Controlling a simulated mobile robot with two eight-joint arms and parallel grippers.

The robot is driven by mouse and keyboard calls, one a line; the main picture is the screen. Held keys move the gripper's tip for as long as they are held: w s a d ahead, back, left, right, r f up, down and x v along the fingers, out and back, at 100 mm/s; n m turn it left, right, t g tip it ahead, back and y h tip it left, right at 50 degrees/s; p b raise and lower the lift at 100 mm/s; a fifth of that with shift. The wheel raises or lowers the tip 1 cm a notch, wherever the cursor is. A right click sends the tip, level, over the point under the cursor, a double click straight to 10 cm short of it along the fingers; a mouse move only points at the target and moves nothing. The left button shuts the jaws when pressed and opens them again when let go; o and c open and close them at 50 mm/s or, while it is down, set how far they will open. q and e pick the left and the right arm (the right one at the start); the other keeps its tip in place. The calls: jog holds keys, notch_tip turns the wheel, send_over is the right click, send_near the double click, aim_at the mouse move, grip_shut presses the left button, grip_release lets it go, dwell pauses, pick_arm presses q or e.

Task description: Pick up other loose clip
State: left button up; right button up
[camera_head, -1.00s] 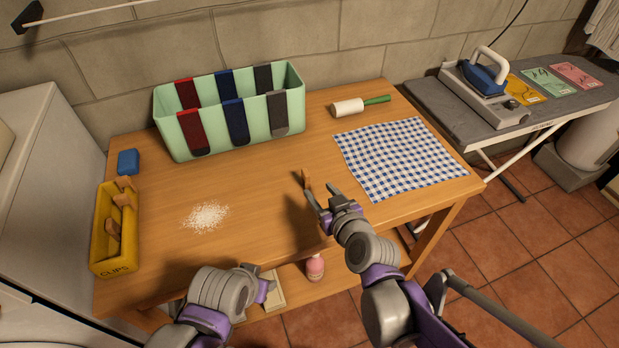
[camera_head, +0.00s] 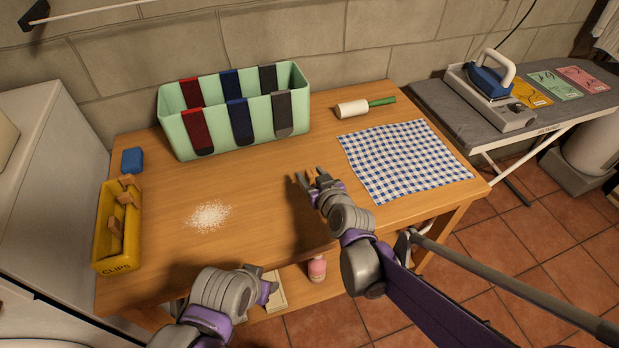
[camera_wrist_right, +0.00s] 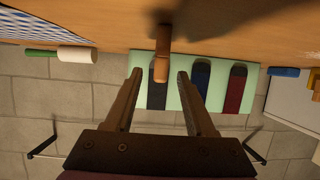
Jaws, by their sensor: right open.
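A loose wooden clip (camera_wrist_right: 162,48) stands on the table, between the fingertips of my right gripper (camera_head: 310,175) in the right wrist view. The right gripper is open, with a finger on each side of the clip and gaps beside it. In the head view the clip is small and partly hidden by the fingers. A yellow box (camera_head: 103,254) marked CLIPS, with several wooden clips in it, stands at the table's left edge. My left gripper (camera_head: 270,288) is low at the front edge, its fingers not clear.
A green bin (camera_head: 218,128) with red, blue and grey flaps stands at the back. White powder (camera_head: 209,215) lies left of the right gripper. A checked cloth (camera_head: 400,160), lint roller (camera_head: 353,109) and blue block (camera_head: 132,160) lie on the wooden table (camera_head: 260,245).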

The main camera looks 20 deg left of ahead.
grip_shut()
jog(key=shift+r, duration=0.1)
dwell(0.3)
